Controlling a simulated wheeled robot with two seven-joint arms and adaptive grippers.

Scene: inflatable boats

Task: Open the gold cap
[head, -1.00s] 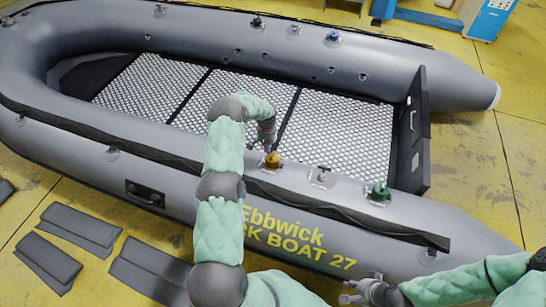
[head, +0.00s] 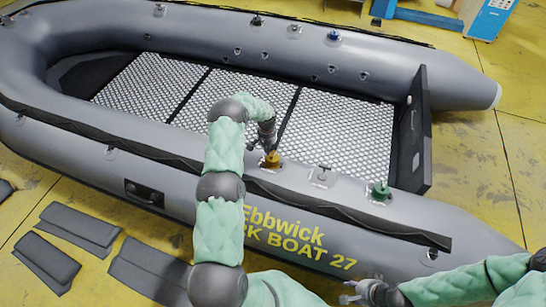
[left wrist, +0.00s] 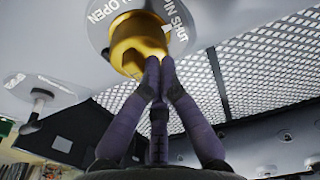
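The gold cap (head: 271,160) sits on a round valve plate on the near tube of the grey boat (head: 90,125). In the left wrist view the gold cap (left wrist: 135,46) fills the top centre, on a disc with the words OPEN and SHUT (left wrist: 98,22). My left gripper (head: 268,147) is over the cap. In the left wrist view its fingertips (left wrist: 160,66) are together at the cap's lower edge and overlap it in the picture. They do not span the cap; whether they touch it I cannot tell. My right gripper (head: 349,291) is open and empty beside the boat's near side.
On the near tube are a grey fitting (head: 322,175) and a green cap (head: 380,190). A blue cap (head: 334,36) is on the far tube. Grey pads (head: 80,230) lie on the yellow floor at the left. The boat's mesh floor (head: 340,128) is bare.

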